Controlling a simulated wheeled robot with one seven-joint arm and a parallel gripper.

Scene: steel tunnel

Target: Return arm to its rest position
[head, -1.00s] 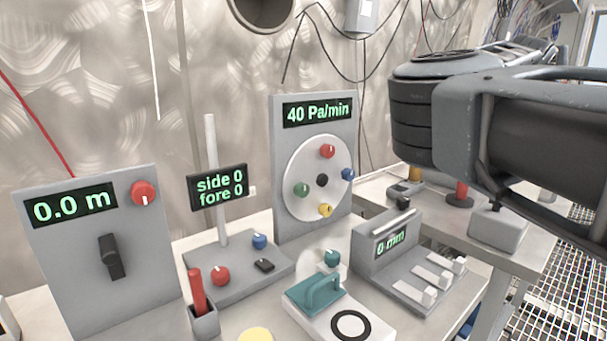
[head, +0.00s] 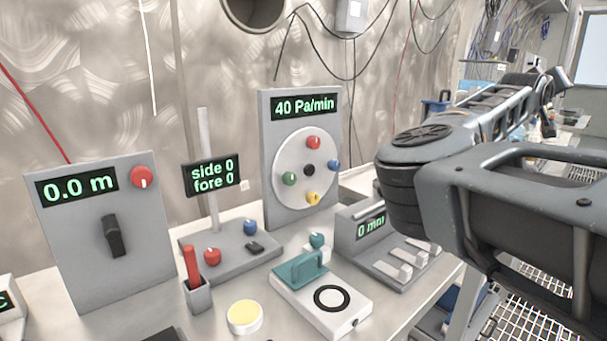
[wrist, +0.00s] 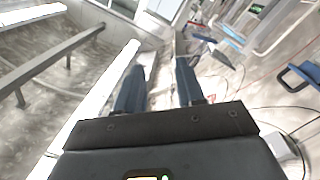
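My gripper (wrist: 160,78) shows in the wrist view with its two dark blue-grey fingers apart and nothing between them. Beyond the fingers are a pale floor and wall, out of focus. In the head view my grey arm (head: 430,165) fills the right side, its thick joint close to the camera and in front of the right part of the bench. A thinner part of my arm reaches away toward the back right. The fingers cannot be made out clearly in the head view.
Grating floor (head: 530,310) lies at right.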

